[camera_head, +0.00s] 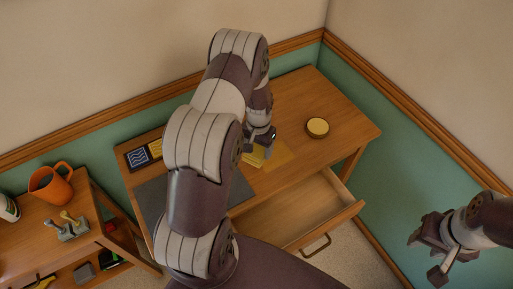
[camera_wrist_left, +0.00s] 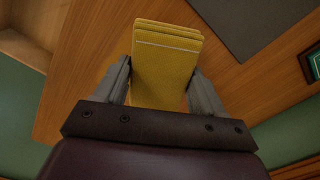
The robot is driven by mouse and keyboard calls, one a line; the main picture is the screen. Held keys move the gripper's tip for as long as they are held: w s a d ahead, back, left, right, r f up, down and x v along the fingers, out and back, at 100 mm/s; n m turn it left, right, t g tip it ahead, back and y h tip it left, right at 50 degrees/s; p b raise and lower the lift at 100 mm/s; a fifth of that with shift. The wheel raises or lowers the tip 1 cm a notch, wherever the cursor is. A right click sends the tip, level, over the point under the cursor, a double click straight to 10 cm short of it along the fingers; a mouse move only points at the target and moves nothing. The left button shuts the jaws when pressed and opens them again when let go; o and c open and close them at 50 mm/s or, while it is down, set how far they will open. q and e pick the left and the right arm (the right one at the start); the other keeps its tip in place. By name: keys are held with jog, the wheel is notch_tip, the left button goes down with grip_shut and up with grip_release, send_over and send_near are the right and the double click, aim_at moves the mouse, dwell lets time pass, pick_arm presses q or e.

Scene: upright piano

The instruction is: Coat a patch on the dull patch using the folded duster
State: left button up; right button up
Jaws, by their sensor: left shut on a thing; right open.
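The folded duster (camera_wrist_left: 166,65) is yellow and layered, with a pale line of stitching. In the left wrist view it sits between the two fingers of my left gripper (camera_wrist_left: 164,88), which is shut on it. In the head view the left gripper (camera_head: 262,147) is low over the desk, and the duster (camera_head: 254,158) shows partly beneath it. A paler yellowish area beside the duster may be the dull patch (camera_head: 279,154); my arm and the duster may hide part of it. I cannot tell whether the duster touches the wood. My right gripper (camera_head: 425,257) is open and empty, right of the desk.
A round yellow-topped tin (camera_head: 317,127) stands on the wooden desk (camera_head: 345,120). The drawer (camera_head: 300,215) is open.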

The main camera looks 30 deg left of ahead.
pick_arm(q)
notch_tip(320, 180, up, 2)
jog(key=shift+r+p, duration=0.1)
jog(key=shift+p, duration=0.45)
jog(key=shift+r+p, duration=0.45)
jog(key=shift+r, duration=0.05)
jog(key=shift+f, duration=0.1)
